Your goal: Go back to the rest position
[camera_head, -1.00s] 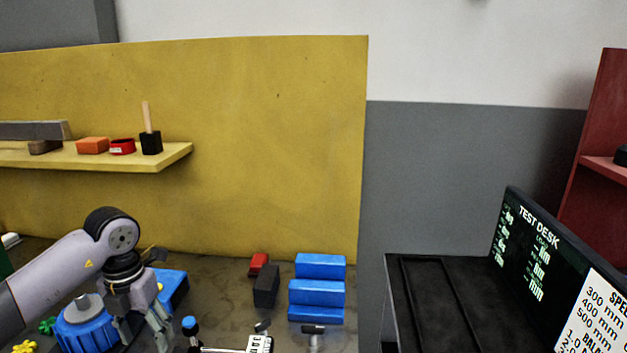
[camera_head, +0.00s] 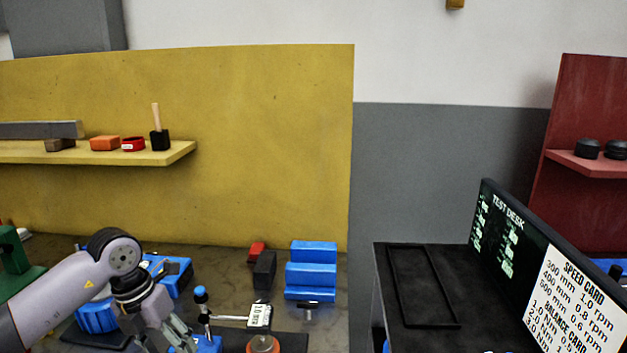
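My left gripper (camera_head: 180,338) is in the lower left of the head view, pointing down over the workbench. Its fingers are partly cut off by the bottom edge of the view, and a blue part with a blue-capped post (camera_head: 201,295) stands close to its right. I cannot see whether the fingers are apart or hold anything. My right gripper is not in view.
A black test desk (camera_head: 440,262) with a screen (camera_head: 508,240) stands right. A yellow shelf (camera_head: 175,154) hangs at left.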

